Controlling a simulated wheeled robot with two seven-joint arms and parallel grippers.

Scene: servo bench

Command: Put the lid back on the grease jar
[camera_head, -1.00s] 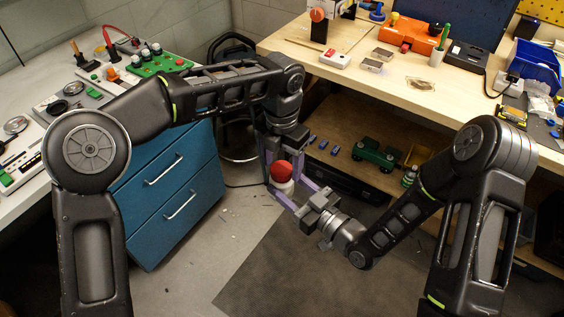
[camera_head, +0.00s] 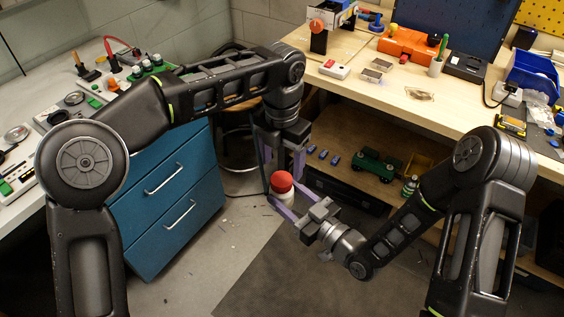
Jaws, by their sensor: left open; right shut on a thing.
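The grease jar (camera_head: 284,198) is white and upright in the middle of the head view, held in the air. The red lid (camera_head: 282,182) sits on top of it and looks level; how tightly it is seated I cannot tell. My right gripper (camera_head: 291,200) is shut on the white jar body, with its purple fingers on either side. My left gripper (camera_head: 284,162) points down just above the lid. Its fingers are apart and empty, and the lid shows clear below them.
A blue drawer cabinet (camera_head: 168,196) stands to the left. A wooden bench (camera_head: 400,98) with a lower shelf (camera_head: 345,160) stands behind; the shelf bears a green toy-like vehicle (camera_head: 376,165) and small blue blocks. Open floor lies below the jar.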

